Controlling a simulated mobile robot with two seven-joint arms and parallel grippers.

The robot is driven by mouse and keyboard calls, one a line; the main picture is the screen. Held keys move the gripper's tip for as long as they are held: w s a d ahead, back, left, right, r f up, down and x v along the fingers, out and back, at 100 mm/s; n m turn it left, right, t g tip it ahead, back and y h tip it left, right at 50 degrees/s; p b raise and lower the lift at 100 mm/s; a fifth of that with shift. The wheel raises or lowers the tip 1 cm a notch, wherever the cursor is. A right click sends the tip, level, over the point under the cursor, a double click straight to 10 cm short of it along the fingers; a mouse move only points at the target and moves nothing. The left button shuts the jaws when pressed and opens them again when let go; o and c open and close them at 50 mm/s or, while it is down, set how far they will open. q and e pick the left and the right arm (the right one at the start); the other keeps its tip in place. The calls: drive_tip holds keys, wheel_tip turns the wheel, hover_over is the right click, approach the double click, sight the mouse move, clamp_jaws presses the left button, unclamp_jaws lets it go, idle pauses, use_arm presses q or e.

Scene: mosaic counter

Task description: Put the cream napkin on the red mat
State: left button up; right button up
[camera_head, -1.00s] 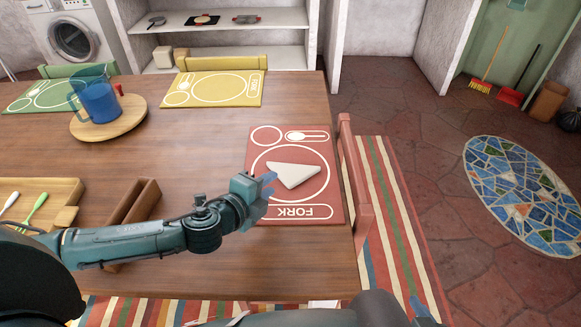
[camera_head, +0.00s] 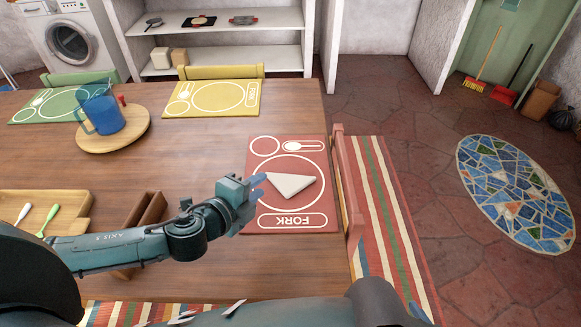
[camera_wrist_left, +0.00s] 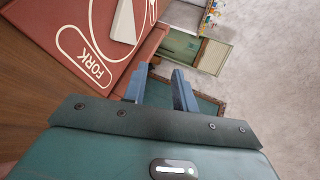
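The cream napkin (camera_head: 290,184), folded in a triangle, lies flat on the red mat (camera_head: 267,146), inside its white plate outline. The mat is on the wooden table's right end. In the left wrist view the napkin (camera_wrist_left: 125,22) and the mat (camera_wrist_left: 45,20) show at upper left, partly cut off. My left gripper (camera_head: 253,194) is at the mat's left edge, just left of the napkin. In the left wrist view my left gripper (camera_wrist_left: 158,78) has its fingers apart with nothing between them. My right gripper is not in view.
A blue pitcher (camera_head: 104,111) stands on a round wooden board (camera_head: 88,143) at the back left. Yellow (camera_head: 212,98) and green (camera_head: 40,105) mats lie along the far edge. A wooden tray (camera_head: 75,205) and a box (camera_head: 150,208) are at left. A red chair (camera_head: 350,195) stands at right.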

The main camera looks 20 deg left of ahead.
use_arm(q)
drive_tip(key=s+d+f+n, duration=0.2)
drive_tip(key=s+f+n, duration=0.1)
drive_tip(key=n, duration=0.1)
drive_tip(key=s+d+f+n+g, duration=0.1)
drive_tip(key=s+d+f+n, duration=0.1)
drive_tip(key=s+n, duration=0.2)
drive_tip(key=s+d+f+n+g, duration=0.1)
drive_tip(key=s+d+f+n, duration=0.2)
drive_tip(key=n, duration=0.2)
drive_tip(key=shift+s+f+h, duration=0.15)
drive_tip(key=shift+f+h, duration=0.15)
drive_tip(key=shift+h, duration=0.1)
drive_tip(key=s+a+f+n, duration=0.1)
drive_tip(key=s+f+n, duration=0.1)
drive_tip(key=s+n, duration=0.1)
drive_tip(key=s+a+f+n+y, duration=0.1)
drive_tip(key=n, duration=0.1)
drive_tip(key=shift+s+a+g, duration=0.15)
drive_tip(key=shift+a+g, duration=0.15)
